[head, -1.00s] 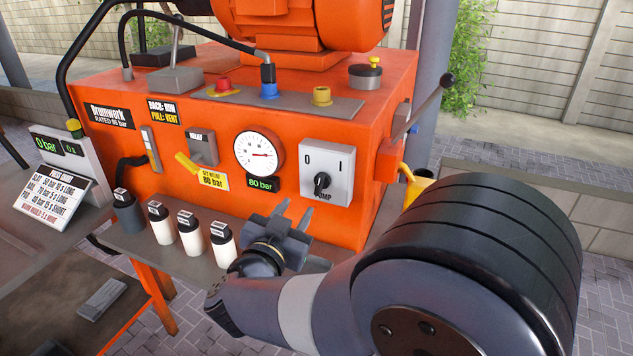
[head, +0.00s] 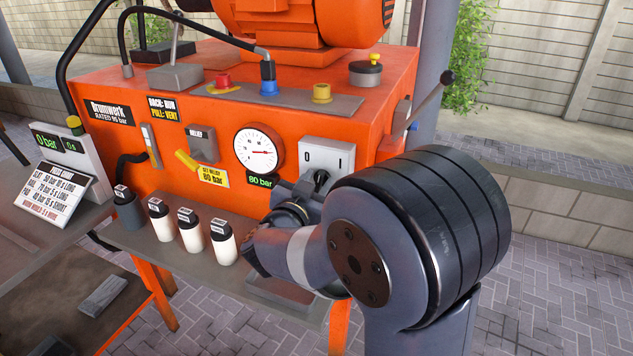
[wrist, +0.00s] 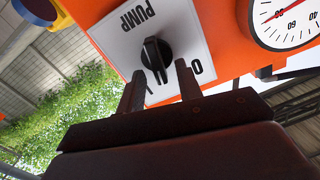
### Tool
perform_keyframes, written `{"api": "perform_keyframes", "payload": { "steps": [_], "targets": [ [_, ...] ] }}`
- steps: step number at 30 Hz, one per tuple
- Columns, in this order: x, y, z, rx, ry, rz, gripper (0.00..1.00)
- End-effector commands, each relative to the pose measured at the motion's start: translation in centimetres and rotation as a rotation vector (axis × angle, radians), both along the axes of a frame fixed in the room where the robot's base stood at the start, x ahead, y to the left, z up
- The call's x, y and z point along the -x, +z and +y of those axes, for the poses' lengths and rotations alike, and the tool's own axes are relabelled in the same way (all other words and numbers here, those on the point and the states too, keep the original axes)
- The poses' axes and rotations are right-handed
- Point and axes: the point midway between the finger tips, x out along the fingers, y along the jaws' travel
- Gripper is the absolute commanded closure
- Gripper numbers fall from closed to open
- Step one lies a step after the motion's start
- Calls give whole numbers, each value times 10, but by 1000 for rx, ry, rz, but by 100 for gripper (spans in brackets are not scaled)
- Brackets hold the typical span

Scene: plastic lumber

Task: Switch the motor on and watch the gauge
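The motor switch is a black rotary knob (head: 321,177) on a pale plate marked 0, I and PUMP, on the front of the orange power unit. In the wrist view the knob (wrist: 156,56) shows just beyond my fingertips, roughly between them. My gripper (wrist: 160,72) is open, with a gap between its fingers; I cannot tell whether either touches the knob. In the head view my gripper (head: 308,186) partly covers the switch plate. The round white gauge (head: 256,150) has its red needle pointing right. The green readout (head: 261,181) below it shows 80 bar.
A yellow relief lever (head: 186,160) sits left of the gauge. Several labelled bottles (head: 190,230) stand on the grey shelf below. A display (head: 60,145) at left reads 0 bar and 0s. A long black-knobbed lever (head: 432,101) sticks out at the right side.

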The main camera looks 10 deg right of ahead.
Motion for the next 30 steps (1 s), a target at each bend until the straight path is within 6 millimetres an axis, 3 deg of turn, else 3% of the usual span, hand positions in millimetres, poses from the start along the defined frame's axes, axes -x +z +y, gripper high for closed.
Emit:
{"api": "perform_keyframes", "payload": {
  "steps": [9,21,30],
  "targets": [
    [-2,0,-1,0,1,1,66],
    [-2,0,-1,0,0,0,99],
    [-2,-2,-2,-32,1,-24,100]
  ]
}}
